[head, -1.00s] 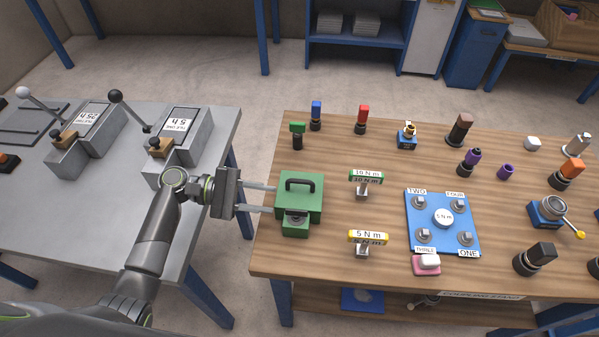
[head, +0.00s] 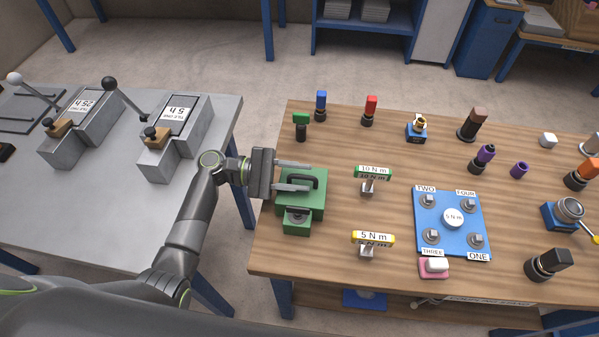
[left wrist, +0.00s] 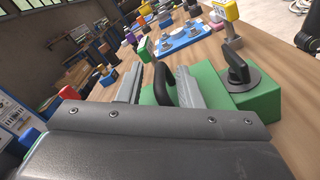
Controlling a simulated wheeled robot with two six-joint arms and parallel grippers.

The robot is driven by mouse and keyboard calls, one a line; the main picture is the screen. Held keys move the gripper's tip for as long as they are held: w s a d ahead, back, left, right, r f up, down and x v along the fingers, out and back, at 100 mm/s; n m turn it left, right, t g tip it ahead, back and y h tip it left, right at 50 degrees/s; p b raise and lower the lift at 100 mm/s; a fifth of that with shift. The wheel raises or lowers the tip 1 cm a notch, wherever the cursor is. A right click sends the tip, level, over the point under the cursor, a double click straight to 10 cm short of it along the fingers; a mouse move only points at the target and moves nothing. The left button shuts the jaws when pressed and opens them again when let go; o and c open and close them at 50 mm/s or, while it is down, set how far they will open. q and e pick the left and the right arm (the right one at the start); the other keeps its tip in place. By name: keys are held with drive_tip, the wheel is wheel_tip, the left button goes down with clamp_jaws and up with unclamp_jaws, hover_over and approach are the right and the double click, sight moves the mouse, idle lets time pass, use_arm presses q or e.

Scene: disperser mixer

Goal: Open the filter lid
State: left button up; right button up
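The green filter box (head: 314,207) stands on the left end of the wooden table, its lid topped by a black arched handle (head: 302,181). A black knob on a lower green block (head: 296,225) is at its near side; the knob (left wrist: 238,68) shows at the right in the left wrist view. The lid looks shut. My left gripper (head: 292,176) is open, its fingers reaching over the lid at the handle. In the left wrist view the handle (left wrist: 162,84) is between the two spread fingers; I cannot tell whether they touch it. My right gripper is not in view.
A 10 N m block (head: 373,173), a 5 N m block (head: 373,239) and a blue plate (head: 431,240) with several bolts stand right of the box. Green, blue and red pieces stand behind it. A grey table (head: 110,217) with two lever units lies left, across a gap.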

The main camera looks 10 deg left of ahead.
use_arm(q)
drive_tip(key=shift+d, duration=0.25)
clamp_jaws()
drive_tip(key=shift+r, duration=0.1)
